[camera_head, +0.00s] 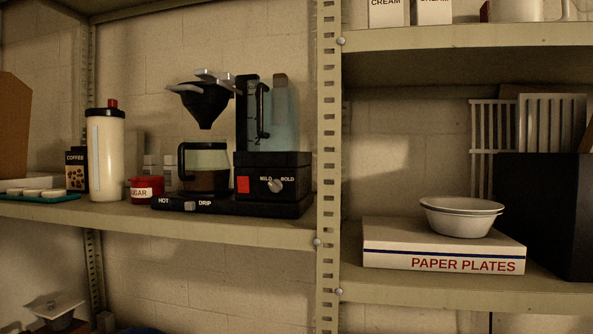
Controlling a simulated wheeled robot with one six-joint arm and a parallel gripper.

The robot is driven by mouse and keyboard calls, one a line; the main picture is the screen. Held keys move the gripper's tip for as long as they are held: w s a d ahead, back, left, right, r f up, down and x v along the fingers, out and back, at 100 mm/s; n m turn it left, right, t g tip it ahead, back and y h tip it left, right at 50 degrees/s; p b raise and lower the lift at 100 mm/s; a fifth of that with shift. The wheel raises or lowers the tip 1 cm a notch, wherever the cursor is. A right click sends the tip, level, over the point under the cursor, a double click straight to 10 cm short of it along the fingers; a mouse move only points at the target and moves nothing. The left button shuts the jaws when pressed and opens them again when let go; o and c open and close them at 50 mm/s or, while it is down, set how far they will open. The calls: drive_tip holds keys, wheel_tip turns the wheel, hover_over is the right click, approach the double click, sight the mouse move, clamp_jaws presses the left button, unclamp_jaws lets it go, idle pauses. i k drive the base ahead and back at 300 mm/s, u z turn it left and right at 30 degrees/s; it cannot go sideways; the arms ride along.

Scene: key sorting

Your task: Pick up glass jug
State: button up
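A glass jug (205,159) with a black handle on its left side sits on the black base of a coffee maker (290,172), on the left shelf. It is upright and holds dark brown liquid in its lower part. A black cone-shaped funnel (205,104) with pale grey parts on top is above the jug, with a gap between them. A bluish clear tank (283,122) stands on the coffee maker's right side. My gripper is not in view.
A red sugar tub (146,189), a white bottle (106,155) and a coffee pack (76,170) stand left of the jug. A metal shelf post (328,160) rises to the right. Beyond it, white bowls (461,217) rest on a paper plates box (440,247).

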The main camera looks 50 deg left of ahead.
sight(204, 164)
drive_tip(key=z, duration=0.2)
drive_tip(key=k, duration=0.55)
drive_tip(key=u, duration=1.45)
